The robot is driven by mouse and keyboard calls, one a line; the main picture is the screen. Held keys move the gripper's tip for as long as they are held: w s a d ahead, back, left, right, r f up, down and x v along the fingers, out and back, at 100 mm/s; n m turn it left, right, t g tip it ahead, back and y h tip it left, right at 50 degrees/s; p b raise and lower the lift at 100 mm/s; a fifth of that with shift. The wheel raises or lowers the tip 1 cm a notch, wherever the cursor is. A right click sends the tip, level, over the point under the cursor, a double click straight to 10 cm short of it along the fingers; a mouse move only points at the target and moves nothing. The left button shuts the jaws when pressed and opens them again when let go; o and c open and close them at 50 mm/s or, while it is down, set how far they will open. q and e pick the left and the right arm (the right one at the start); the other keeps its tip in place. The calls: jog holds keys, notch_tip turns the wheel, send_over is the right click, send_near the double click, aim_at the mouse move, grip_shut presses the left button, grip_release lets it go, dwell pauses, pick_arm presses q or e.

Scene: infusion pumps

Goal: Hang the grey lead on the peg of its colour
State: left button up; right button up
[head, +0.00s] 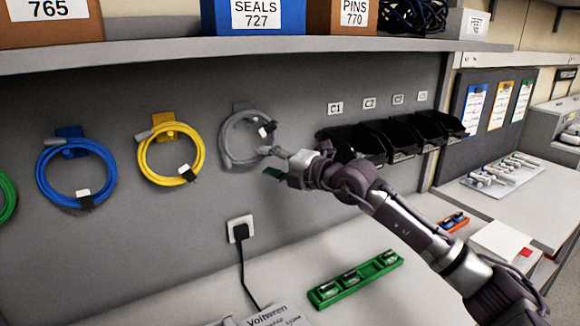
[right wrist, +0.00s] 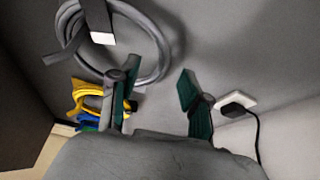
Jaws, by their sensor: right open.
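The grey lead (head: 224,138) is a coil hanging against the grey back panel, its top at a grey peg plate (head: 241,107). A black plug with a white tag sits at the coil's upper right. My right gripper (head: 268,162) is open at the coil's lower right. In the right wrist view, the grey lead (right wrist: 168,45) passes behind and above the open green-padded fingers (right wrist: 160,95); nothing is seen held between them. The peg's tip is hidden by the coil. My left gripper is not in view.
Yellow (head: 143,160), blue (head: 44,180) and green (head: 8,197) coils hang to the left. Black bins (head: 387,140) are at the right, below a shelf (head: 200,52). A wall socket plug (head: 240,231) is below. A green tray (head: 345,283) lies on the bench.

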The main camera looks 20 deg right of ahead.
jog(key=v, duration=1)
jog(key=shift+s, duration=0.15)
jog(key=shift+d, duration=0.1)
